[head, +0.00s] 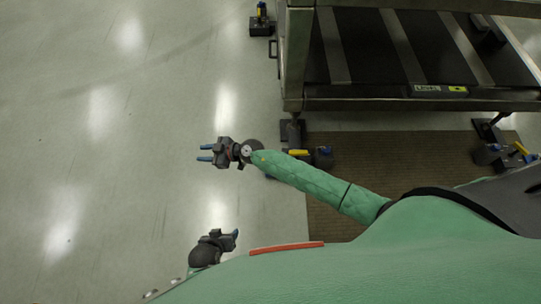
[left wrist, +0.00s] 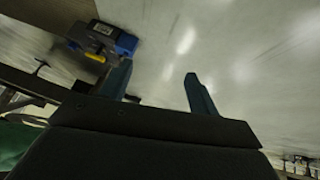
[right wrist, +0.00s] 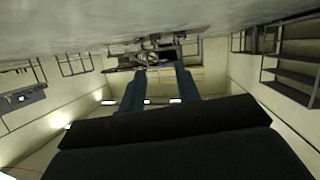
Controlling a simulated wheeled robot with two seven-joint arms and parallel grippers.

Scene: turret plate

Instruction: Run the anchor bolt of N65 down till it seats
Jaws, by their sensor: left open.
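My left gripper (head: 235,238) is low in the head view, beside my green body. In the left wrist view (left wrist: 158,75) its two blue fingers are apart with nothing between them. A dark foot unit (left wrist: 100,42) with a white label, a blue part and a yellow part shows beyond the left finger; its label is too small to read. My right gripper (head: 203,153) is higher in the head view, pointing left over bare floor, open and empty. I cannot tell which unit is N65, and no anchor bolt can be made out.
A metal frame (head: 293,60) with a dark slatted bed stands at upper right, with a labelled plate (head: 426,89) on its edge. Foot units with blue and yellow parts sit at its corners, one at upper left (head: 261,25). A brown mat (head: 400,150) lies below. The left floor is clear.

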